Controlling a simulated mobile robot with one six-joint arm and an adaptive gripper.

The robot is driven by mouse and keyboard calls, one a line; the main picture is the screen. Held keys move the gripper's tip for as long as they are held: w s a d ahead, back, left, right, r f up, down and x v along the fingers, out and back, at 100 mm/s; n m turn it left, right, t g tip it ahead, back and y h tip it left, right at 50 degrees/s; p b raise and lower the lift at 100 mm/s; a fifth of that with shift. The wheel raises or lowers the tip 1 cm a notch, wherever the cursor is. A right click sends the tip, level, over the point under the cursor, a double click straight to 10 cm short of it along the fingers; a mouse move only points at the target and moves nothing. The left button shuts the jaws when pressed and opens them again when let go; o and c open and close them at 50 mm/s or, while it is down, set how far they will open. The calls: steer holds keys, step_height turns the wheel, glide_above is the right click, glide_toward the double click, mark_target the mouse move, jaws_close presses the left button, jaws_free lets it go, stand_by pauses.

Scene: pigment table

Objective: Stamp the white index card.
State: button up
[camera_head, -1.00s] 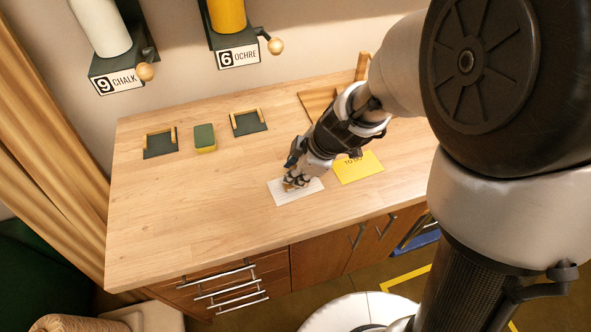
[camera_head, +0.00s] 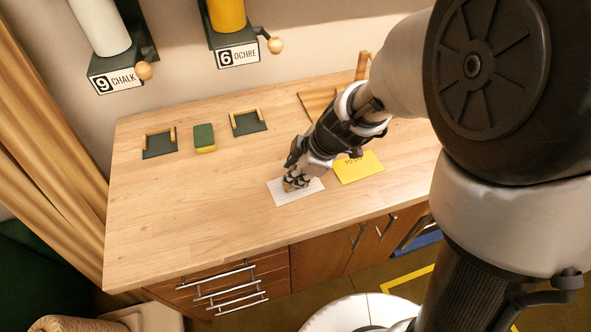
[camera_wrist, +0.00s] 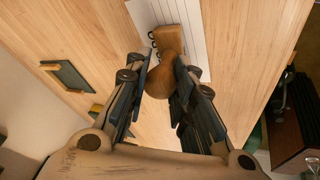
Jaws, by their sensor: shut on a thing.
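The white lined index card (camera_head: 284,198) lies on the wooden table near its front edge. In the wrist view the card (camera_wrist: 199,18) shows at the top, under the stamp. My gripper (camera_head: 296,182) is low over the card and shut on a wooden stamp (camera_wrist: 168,42). The stamp's rounded handle (camera_wrist: 160,82) is between the two fingers of my gripper (camera_wrist: 163,78) in the wrist view. The stamp's base is over the card, and I cannot tell whether it touches. Small dark curls show beside the stamp; I cannot tell what they are.
A yellow card (camera_head: 358,172) lies right of the white card, partly behind my arm. A green and yellow sponge-like block (camera_head: 204,139) stands between two dark green holders (camera_head: 159,145) (camera_head: 248,123) at the back. The table's left and front-left area is clear.

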steer(key=shift+s, duration=0.1)
stand_by(0.3)
steer(key=shift+r+p, duration=2.05)
steer(key=shift+r, duration=1.45)
